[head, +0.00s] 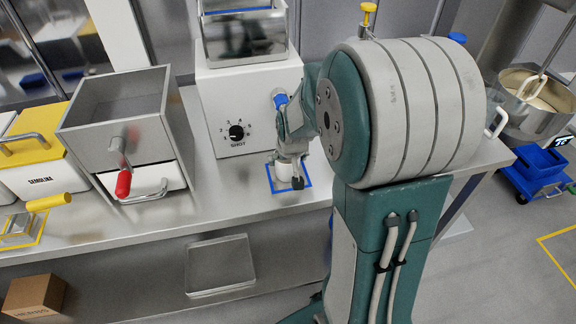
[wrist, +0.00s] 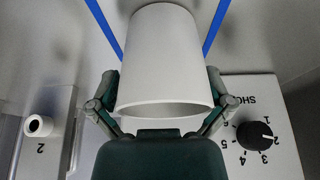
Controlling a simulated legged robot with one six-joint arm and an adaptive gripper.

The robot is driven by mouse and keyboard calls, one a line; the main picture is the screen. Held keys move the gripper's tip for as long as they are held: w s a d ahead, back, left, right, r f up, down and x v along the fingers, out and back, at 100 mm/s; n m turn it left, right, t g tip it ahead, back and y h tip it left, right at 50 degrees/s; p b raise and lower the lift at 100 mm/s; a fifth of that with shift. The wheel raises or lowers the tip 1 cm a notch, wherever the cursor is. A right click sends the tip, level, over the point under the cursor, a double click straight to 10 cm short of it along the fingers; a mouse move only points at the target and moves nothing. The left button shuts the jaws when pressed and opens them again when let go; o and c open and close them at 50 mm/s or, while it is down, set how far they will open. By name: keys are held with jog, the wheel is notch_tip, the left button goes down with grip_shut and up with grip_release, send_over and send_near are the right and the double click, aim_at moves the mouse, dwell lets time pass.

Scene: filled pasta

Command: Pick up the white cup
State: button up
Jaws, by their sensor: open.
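The white cup (wrist: 160,60) fills the middle of the wrist view, its rim toward my gripper. In the head view only a small part of the cup (head: 287,171) shows under my arm, on the blue-outlined square of the counter. My gripper (wrist: 160,112) is open, with one finger on each side of the cup near its rim. I cannot tell whether the fingers touch it. In the head view my gripper (head: 291,160) is at the cup, partly hidden by my own arm.
A white machine (head: 232,110) with a dial marked SHOT stands just behind the cup. A metal hopper box (head: 118,115) with a red handle is to the left on the counter (head: 225,195). A yellow-handled tool (head: 32,215) lies at the far left. A mixer bowl (head: 533,105) stands at right.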

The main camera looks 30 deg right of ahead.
jog(key=shift+s+a, duration=0.1)
jog(key=shift+a, duration=0.05)
jog(key=c, duration=1)
jog(key=shift+o, duration=0.2)
